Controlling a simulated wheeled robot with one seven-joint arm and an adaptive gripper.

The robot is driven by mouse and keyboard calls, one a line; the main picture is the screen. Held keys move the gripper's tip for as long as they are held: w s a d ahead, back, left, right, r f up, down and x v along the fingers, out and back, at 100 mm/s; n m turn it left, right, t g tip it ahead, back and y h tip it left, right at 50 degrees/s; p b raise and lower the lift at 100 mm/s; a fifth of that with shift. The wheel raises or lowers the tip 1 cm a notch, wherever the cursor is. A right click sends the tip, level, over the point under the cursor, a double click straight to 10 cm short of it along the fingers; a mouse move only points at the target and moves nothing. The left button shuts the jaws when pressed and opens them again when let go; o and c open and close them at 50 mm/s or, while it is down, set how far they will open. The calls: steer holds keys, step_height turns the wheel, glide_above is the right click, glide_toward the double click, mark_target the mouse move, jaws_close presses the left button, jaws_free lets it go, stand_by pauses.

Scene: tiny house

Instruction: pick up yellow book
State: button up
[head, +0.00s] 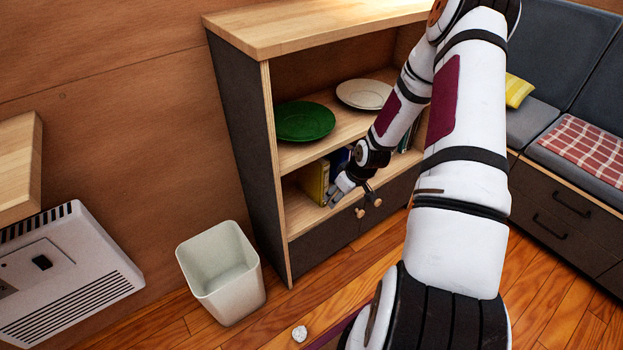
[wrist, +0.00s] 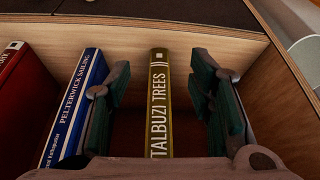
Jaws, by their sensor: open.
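The yellow book (head: 314,181) stands upright on the lower open shelf of the cabinet. In the wrist view its olive-yellow spine (wrist: 159,105) reads "TALBUZI TREES". My gripper (wrist: 162,95) is open, with one finger on each side of the book's spine. Gaps show between the spine and both fingers, and the gripper is not closed on it. In the head view my gripper (head: 340,188) is at the shelf front, just right of the yellow book, and my arm hides part of the shelf.
A blue book (wrist: 82,100) stands left of the left finger, with a red book (wrist: 25,100) beyond it. The cabinet side wall (wrist: 265,95) is close to the right finger. Green (head: 304,121) and white (head: 364,94) plates lie on the shelf above. A bin (head: 222,270) stands on the floor.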

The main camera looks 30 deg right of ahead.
mark_target(326, 186)
steer(key=shift+w+a+f+b, duration=0.1)
steer(key=shift+w+f+b, duration=0.2)
steer(key=shift+w, duration=0.6)
steer(key=shift+w+a+f+b, duration=0.1)
steer(key=shift+w+b, duration=0.35)
steer(key=shift+w, duration=0.45)
steer(key=shift+w+a+f+b, duration=0.15)
steer(key=shift+w+b, duration=0.2)
steer(key=shift+w, duration=0.55)
jaws_close()
